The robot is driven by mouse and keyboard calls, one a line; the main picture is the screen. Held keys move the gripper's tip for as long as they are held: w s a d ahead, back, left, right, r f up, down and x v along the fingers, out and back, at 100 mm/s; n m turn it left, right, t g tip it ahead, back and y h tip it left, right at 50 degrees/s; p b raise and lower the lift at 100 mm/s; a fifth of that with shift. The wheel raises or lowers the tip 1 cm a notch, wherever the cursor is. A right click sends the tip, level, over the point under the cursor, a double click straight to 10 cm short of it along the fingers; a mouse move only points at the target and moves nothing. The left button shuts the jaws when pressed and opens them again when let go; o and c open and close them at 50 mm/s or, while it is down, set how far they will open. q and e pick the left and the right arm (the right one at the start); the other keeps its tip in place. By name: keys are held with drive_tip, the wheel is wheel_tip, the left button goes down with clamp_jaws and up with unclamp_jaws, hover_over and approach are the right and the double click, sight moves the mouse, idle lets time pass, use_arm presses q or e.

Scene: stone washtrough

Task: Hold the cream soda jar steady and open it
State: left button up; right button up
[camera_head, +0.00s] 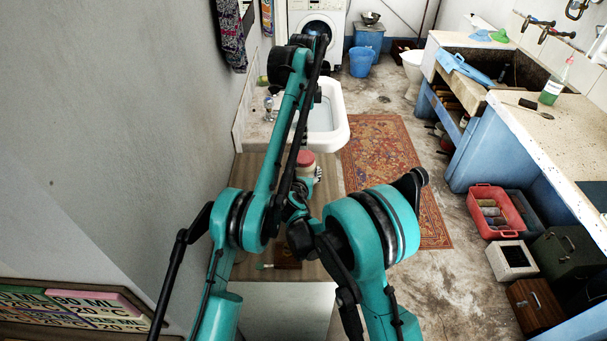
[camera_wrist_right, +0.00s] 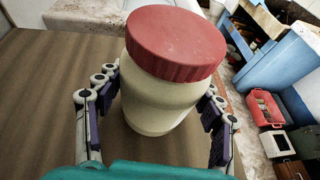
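The cream soda jar (camera_wrist_right: 160,105), cream-coloured with a wide red lid (camera_wrist_right: 177,42), stands upright on a brown wooden top (camera_wrist_right: 45,95). In the head view the jar (camera_head: 305,172) and lid (camera_head: 306,158) show small beyond my arms, partly covered. My right gripper (camera_wrist_right: 158,125) has its fingers apart, one on each side of the jar. A gap shows between the left finger and the jar; on the right, I cannot tell whether the pad touches. The lid sits on the jar. My left arm crosses the head view, but I cannot make out its gripper.
A white basin (camera_head: 335,128) lies beyond the wooden top, and a grey wall (camera_head: 120,120) stands close on the left. A red patterned rug (camera_head: 385,155) covers the floor to the right. A stone trough counter (camera_head: 540,125) and a red crate (camera_head: 480,195) are farther right.

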sight(304, 156)
clamp_jaws()
use_arm(q)
drive_tip(key=m, duration=0.3)
drive_tip(key=shift+m, duration=0.4)
drive_tip(key=m, duration=0.3)
drive_tip(key=shift+m, duration=0.4)
drive_tip(key=m, duration=0.5)
drive_tip(key=shift+f+m, duration=0.1)
drive_tip(key=shift+m, duration=0.3)
drive_tip(key=shift+f, duration=3.9)
drive_tip(key=c, duration=1.2)
